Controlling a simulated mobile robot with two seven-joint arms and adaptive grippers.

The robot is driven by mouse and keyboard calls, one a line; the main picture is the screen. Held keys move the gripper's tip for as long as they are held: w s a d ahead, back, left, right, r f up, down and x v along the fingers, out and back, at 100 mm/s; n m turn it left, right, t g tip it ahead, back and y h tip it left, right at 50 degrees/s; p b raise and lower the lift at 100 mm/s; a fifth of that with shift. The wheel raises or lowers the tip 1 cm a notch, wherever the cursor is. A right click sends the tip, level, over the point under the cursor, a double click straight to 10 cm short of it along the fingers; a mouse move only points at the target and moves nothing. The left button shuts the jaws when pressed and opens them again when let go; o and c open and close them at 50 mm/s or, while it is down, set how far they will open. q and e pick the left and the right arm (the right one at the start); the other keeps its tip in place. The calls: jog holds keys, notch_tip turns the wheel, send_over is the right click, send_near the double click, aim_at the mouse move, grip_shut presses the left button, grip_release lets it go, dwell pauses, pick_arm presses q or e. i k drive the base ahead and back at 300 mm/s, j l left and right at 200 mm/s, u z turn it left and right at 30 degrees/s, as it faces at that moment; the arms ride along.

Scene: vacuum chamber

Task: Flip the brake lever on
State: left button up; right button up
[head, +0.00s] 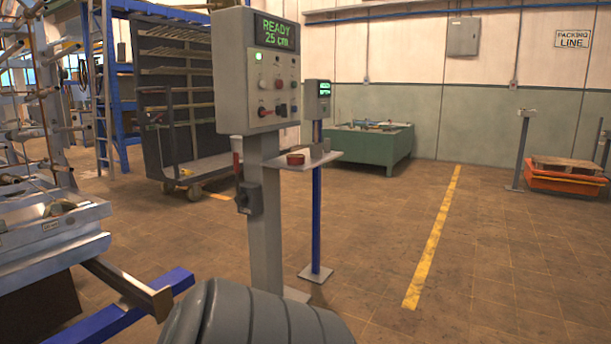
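A grey control panel (261,70) stands on a grey post (266,225) in the middle of the head view. Its display (276,33) reads "READY 25 cm". Below are a lit green lamp, several knobs and a small red-tipped control (264,112). A lever with a red upright handle (236,158) sits at the left side of the post, above a dark box (248,198). I cannot tell for certain which of these is the brake lever. Neither of my grippers is in view.
A small shelf (325,159) on the post holds a red round item (295,159). A blue post (317,215) with a smaller display stands behind. Metal machinery (50,240) and a blue beam (135,305) are at left.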

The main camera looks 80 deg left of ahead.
aim_at(239, 199)
jog(key=u, duration=3)
jog(key=i+j+z, duration=0.15)
jog(key=j, duration=0.2)
jog(key=i+j+z, duration=0.1)
jog(key=j, duration=0.25)
jog(key=i+j+z, duration=0.15)
jog(key=i+j, duration=0.15)
jog(key=i+j+z, duration=0.1)
jog(key=j, duration=0.4)
jog(key=i+j+z, duration=0.15)
jog(key=j, duration=0.25)
jog(key=i+j+z, duration=0.1)
jog(key=j, duration=0.35)
